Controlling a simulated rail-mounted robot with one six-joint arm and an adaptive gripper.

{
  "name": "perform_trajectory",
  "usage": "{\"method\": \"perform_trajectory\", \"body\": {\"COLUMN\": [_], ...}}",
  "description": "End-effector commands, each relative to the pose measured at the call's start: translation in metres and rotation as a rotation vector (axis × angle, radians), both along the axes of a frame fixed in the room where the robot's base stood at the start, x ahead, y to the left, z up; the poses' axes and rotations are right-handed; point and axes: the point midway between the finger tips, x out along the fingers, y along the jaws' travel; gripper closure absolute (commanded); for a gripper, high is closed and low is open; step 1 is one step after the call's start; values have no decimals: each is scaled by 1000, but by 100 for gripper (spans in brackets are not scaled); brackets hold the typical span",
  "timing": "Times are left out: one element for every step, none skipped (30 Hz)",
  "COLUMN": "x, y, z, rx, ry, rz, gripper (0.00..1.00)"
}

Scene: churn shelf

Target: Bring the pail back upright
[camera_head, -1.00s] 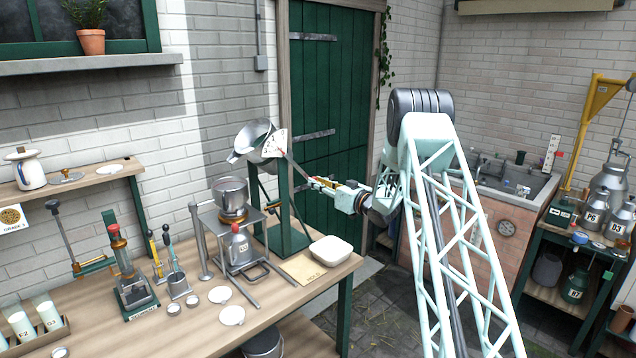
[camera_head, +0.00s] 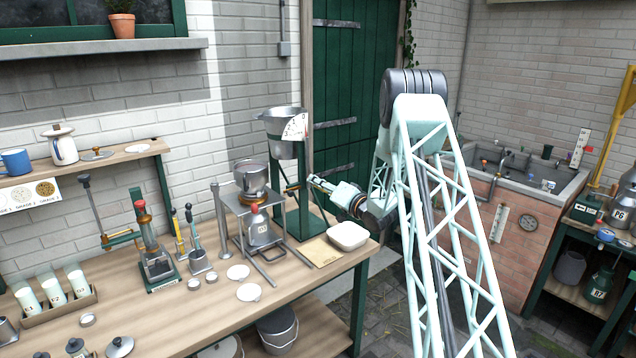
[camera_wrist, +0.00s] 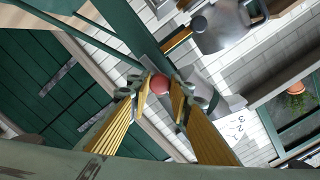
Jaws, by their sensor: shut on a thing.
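The grey metal pail (camera_head: 280,127) hangs at the top of a green stand (camera_head: 291,213) on the bench, with a white dial plate (camera_head: 295,127) at its side. Its rim looks nearly level, its lip to the left. My gripper (camera_head: 311,181) is low at the stand's right side, below the pail. In the wrist view my gripper (camera_wrist: 161,86) is shut on a red ball knob (camera_wrist: 160,83), which appears to be the end of the stand's lever. The numbered dial (camera_wrist: 238,130) shows just beyond it. The lever is small and partly hidden in the head view.
A white tub (camera_head: 348,236) stands right of the stand, near the bench (camera_head: 185,318) edge. The green door (camera_head: 337,75) is behind.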

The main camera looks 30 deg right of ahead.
Motion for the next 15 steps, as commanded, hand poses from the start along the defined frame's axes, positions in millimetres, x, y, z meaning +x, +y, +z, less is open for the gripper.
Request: {"method": "perform_trajectory", "body": {"x": [-1, -1, -2, -2, -2, -2, -2, -2, -2, -2, -2, -2, -2, -3, -3], "y": [3, 4, 6, 7, 8, 9, 9, 10, 10, 10, 10, 10, 10, 10, 11], "z": [-2, -2, -3, -3, -3, -3, -3, -3, -3, -3, -3, -3, -3, -3, -3], "rx": [16, 26, 36, 41, 46, 51, 54, 57, 59, 59, 60, 60, 60, 59, 59], "ry": [5, 7, 8, 9, 10, 11, 12, 12, 13, 13, 13, 13, 14, 13, 13], "rz": [0, 0, 0, 0, -1, -1, 0, 0, 0, 0, 0, 0, 1, 1, 1], "gripper": [100, 100, 100, 100, 100, 100, 100, 100, 100, 100, 100, 100, 100, 100, 100]}}
